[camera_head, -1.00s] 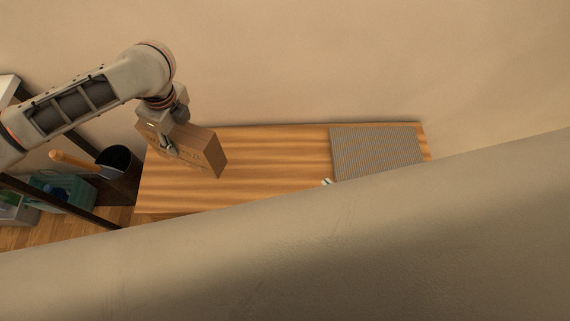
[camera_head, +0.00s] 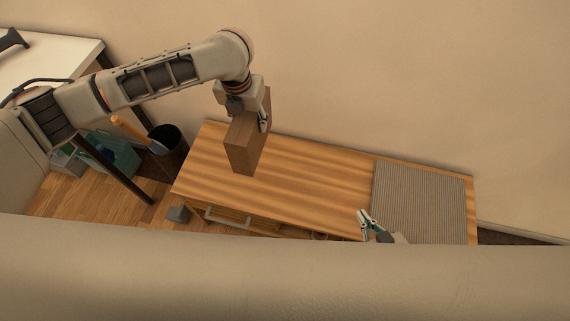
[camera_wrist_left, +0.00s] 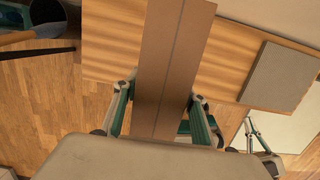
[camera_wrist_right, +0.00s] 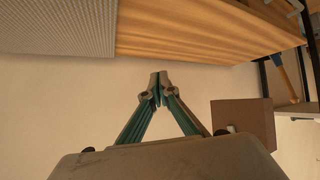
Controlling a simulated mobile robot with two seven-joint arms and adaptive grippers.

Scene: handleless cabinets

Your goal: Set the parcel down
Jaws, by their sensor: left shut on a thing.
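The parcel (camera_head: 243,148) is a brown box, held upright over the left part of the wooden cabinet top (camera_head: 310,172). My left gripper (camera_head: 254,119) is shut on it from above. In the left wrist view the parcel (camera_wrist_left: 172,65) sits between the two fingers, with a seam along its face. I cannot tell for certain whether its bottom touches the wood. The grey ribbed mat (camera_head: 420,203) lies bare on the right end of the top. My right gripper (camera_head: 364,214) is empty near the front edge; its fingertips meet in the right wrist view (camera_wrist_right: 157,86).
A dark bucket (camera_head: 166,139), a teal crate (camera_head: 115,155) and a white table (camera_head: 50,62) stand left of the cabinet. The wall rises behind the top. The wood between parcel and mat is clear.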

